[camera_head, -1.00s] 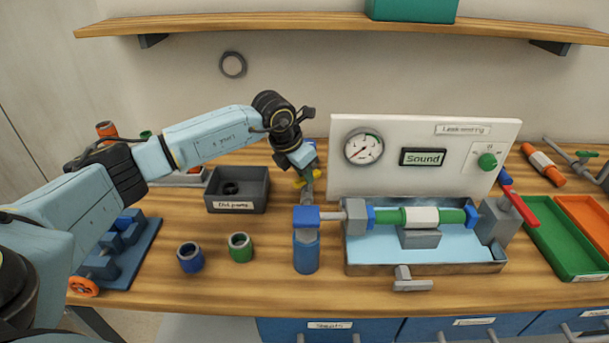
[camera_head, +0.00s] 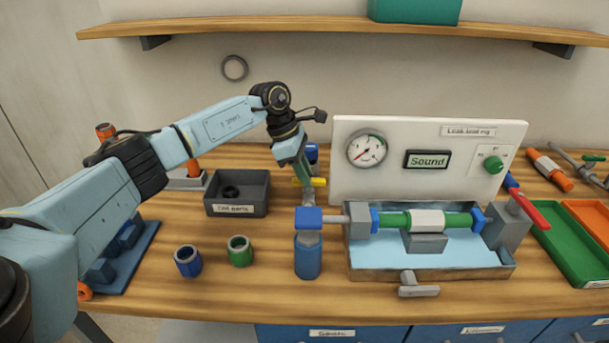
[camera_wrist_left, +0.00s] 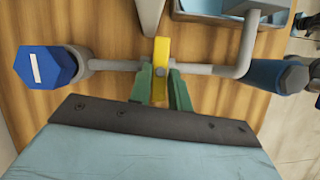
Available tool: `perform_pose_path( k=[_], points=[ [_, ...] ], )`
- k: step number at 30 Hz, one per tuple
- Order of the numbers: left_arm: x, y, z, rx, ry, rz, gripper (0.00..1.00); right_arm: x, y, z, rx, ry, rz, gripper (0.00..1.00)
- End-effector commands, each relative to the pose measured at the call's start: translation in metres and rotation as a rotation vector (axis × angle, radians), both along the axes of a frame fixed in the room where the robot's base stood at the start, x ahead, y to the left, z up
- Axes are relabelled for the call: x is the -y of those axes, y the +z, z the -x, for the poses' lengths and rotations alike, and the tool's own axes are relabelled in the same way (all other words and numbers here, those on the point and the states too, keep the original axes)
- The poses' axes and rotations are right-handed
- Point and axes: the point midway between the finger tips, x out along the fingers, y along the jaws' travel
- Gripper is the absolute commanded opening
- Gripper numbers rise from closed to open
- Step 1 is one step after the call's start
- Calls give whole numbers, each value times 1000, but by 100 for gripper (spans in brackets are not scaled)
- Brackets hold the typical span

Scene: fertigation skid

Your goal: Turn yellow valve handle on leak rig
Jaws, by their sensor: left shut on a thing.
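The yellow valve handle (camera_head: 318,182) sits on a grey pipe behind the blue cylinder, left of the leak rig panel (camera_head: 345,185). In the left wrist view the yellow handle (camera_wrist_left: 161,52) stands across the grey pipe (camera_wrist_left: 118,65). My left gripper (camera_head: 308,196) reaches down to it from above. Its green fingers (camera_wrist_left: 161,82) are shut on the near part of the handle, one on each side. In the head view the arm and fingers partly hide the handle. My right gripper is not in view.
The rig's water tray (camera_head: 430,272) holds a green and white pipe. A gauge (camera_head: 367,149) and a "Sound" display (camera_head: 427,160) are on the panel. A blue cylinder (camera_head: 308,260) stands in front.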

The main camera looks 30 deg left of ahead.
Motion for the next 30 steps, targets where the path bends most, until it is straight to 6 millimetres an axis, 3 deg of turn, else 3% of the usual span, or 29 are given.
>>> perform_pose_path(
  k=[9,24,25,30],
  points=[
    [0,0,-1,1,-108,-1,0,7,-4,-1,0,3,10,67],
    [0,0,-1,2,-123,-2,0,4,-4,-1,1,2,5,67],
    [0,0,-1,2,-123,-2,26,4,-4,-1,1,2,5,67],
    [0,0,-1,2,-121,-2,46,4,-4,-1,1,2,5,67]
  ],
)
